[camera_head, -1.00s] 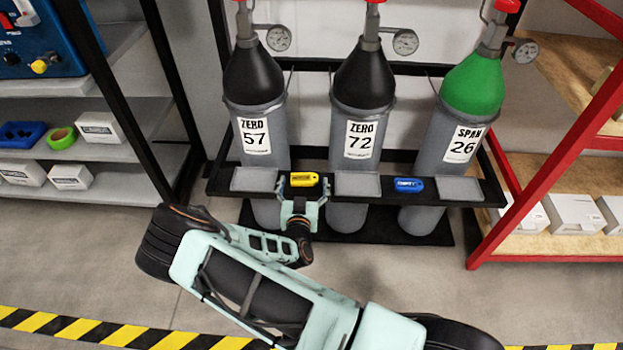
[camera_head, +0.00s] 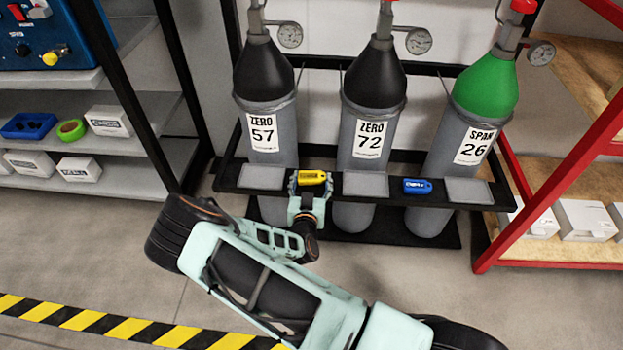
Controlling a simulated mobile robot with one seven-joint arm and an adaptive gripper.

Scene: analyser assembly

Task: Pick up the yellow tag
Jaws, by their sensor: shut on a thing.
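The yellow tag (camera_head: 312,177) is at the black front rail of the cylinder rack, between the left and middle grey pads. My gripper (camera_head: 309,188) reaches it from the front and is shut on it. The fingers are small in this view and partly hidden by the gripper's own body, so I cannot tell whether the tag still touches the rail. A blue tag (camera_head: 417,186) lies on the same rail between the middle and right pads.
The rack's black rail (camera_head: 230,180) runs in front of cylinders ZERO 57 (camera_head: 264,135), ZERO 72 (camera_head: 371,138) and SPAN 26 (camera_head: 470,145). A grey shelf unit (camera_head: 110,197) stands left, a red-framed shelf (camera_head: 560,185) right. Striped floor tape (camera_head: 130,328) lies in front.

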